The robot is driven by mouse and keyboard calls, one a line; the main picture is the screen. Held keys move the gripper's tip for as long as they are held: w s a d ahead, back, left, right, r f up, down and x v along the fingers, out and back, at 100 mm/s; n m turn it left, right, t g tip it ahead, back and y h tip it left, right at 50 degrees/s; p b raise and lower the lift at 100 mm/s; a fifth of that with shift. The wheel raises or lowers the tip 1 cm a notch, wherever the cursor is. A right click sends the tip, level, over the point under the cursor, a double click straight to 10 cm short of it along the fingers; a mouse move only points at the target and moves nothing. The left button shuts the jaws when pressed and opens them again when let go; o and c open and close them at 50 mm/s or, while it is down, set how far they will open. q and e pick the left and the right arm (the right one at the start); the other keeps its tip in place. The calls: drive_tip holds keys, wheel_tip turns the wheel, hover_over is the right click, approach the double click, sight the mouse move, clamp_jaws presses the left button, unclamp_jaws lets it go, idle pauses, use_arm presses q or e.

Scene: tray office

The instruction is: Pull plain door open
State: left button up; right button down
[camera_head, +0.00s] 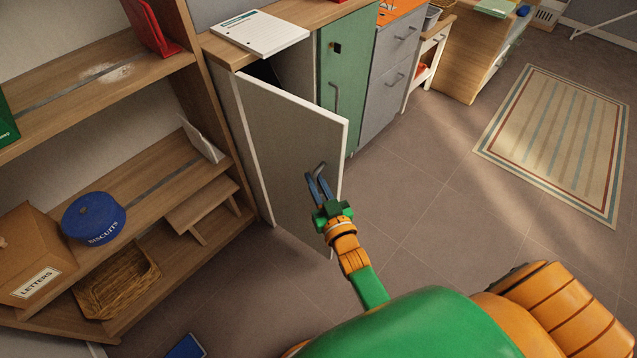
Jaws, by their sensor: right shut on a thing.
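The plain grey door (285,140) with pale edges stands partly open, swung out from the cabinet under the counter. A dark gap shows behind its top edge, and its hinge side is at the left. My right gripper (318,178) is at the door's free edge side, shut on the door's bar handle (318,170). The fingers hide most of the handle. My left gripper is not in view.
A green door (343,90) with its own handle and grey drawers (393,65) stand right of the open door. A wooden shelf unit (150,190) is close on the left. A blue item (186,346) lies on the floor. Open floor (430,190) lies to the right, with a striped rug (555,135).

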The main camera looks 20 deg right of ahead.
drive_tip(key=shift+a+r, duration=0.15)
drive_tip(key=shift+r, duration=0.05)
drive_tip(key=shift+w, duration=0.1)
